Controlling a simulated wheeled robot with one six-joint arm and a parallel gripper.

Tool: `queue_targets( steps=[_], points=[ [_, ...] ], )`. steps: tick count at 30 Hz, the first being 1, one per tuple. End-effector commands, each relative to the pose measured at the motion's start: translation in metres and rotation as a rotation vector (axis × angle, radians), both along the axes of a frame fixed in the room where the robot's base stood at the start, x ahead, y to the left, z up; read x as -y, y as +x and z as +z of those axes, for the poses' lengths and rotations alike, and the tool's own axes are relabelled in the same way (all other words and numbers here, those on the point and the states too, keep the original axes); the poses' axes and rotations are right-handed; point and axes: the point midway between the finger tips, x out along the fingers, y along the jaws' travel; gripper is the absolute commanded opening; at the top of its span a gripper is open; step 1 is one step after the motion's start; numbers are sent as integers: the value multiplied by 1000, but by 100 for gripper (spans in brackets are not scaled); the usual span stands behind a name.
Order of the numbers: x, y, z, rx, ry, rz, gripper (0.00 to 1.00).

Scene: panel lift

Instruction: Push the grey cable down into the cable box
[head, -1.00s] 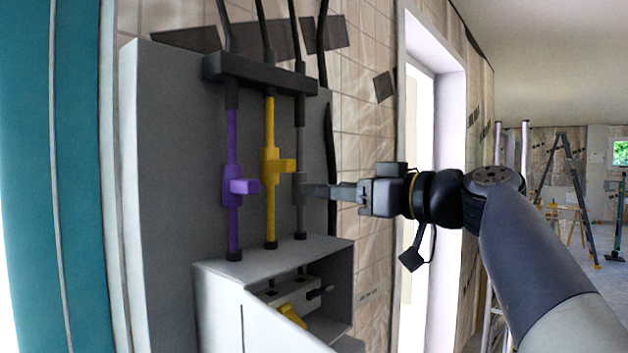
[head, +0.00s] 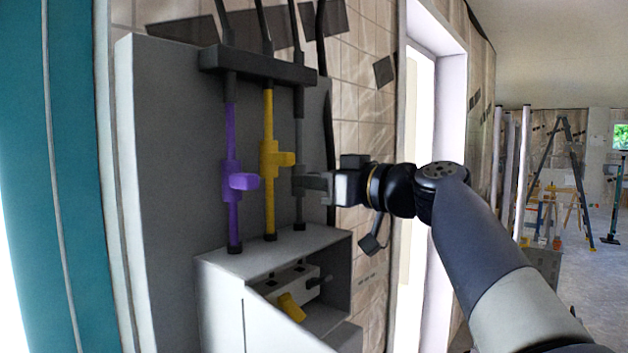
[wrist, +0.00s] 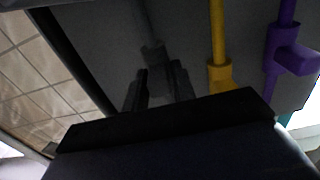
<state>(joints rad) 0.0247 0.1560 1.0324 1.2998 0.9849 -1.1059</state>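The grey cable (head: 299,112) hangs down the panel, the rightmost of three cables, its lower end at the top of the cable box (head: 325,239). The fingers partly hide the handle in the head view.
The yellow cable (head: 268,120) runs close left of the grey one, with the purple cable (head: 232,135) further left. A dark bar (head: 258,66) crosses above them. Inside the box's open front are a light block and a yellow piece (head: 291,307). A doorway is to the right.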

Motion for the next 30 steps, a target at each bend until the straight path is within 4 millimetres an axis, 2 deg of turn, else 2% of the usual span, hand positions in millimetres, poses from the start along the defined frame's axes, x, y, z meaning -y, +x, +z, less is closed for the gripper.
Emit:
queue_targets(
  steps=[1, 8, 19, 30],
  points=[
    [0, 0, 0, 0, 0, 0, 18],
    [0, 0, 0, 0, 0, 0, 0],
    [0, 0, -4, 0, 0, 0, 0],
    [0, 0, -40, 1, -1, 1, 0]
  ],
)
